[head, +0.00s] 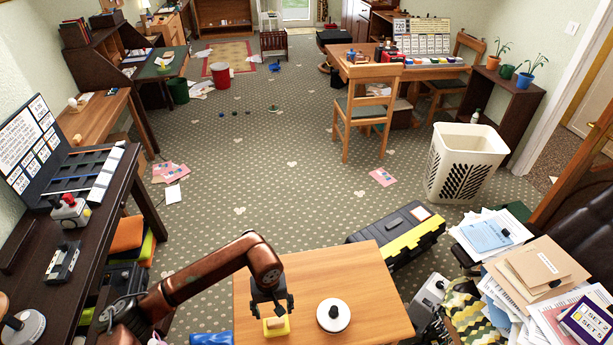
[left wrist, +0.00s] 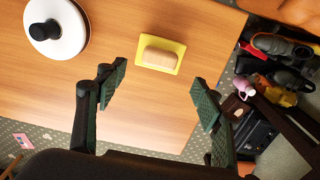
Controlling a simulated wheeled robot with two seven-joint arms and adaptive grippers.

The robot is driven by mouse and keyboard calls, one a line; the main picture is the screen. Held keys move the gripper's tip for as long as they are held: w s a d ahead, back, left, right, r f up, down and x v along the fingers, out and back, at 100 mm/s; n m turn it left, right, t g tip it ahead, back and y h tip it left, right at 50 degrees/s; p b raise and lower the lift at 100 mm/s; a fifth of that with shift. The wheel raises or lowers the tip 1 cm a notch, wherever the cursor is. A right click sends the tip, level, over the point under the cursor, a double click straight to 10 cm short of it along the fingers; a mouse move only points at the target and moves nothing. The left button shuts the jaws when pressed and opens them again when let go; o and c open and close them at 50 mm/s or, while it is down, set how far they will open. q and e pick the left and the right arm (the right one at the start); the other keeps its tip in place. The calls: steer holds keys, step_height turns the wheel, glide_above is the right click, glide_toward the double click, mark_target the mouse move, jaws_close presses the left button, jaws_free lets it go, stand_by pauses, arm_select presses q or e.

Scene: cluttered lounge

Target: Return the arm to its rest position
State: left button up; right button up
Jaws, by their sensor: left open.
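My left arm comes in from the lower left in the head view and reaches over a small wooden table (head: 370,290). My left gripper (head: 271,304) points down above the table's left part. In the left wrist view my left gripper (left wrist: 160,100) has its two fingers wide apart with nothing between them. A yellow square with a light wooden block (head: 276,323) on it lies on the table just below the gripper. The yellow square (left wrist: 161,65) lies beyond the fingertips in the left wrist view, apart from them. My right gripper is in neither view.
A white round lid with a black knob (head: 334,316) sits on the table. A black and yellow toolbox (head: 405,236) and paper stacks (head: 490,235) stand to the right. A dark desk (head: 95,215) is at the left. Open carpet lies beyond the table.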

mark_target(275, 322)
arm_select(q)
step_height(275, 322, down, 10)
steer(key=shift+s+b, duration=0.1)
steer(key=shift+b, duration=0.5)
step_height(275, 322, up, 3)
steer(key=shift+r+p, duration=0.1)
steer(key=shift+p, duration=0.2)
steer(key=shift+s+r, duration=0.1)
steer(key=shift+r, duration=0.25)
steer(key=shift+f, duration=0.1)
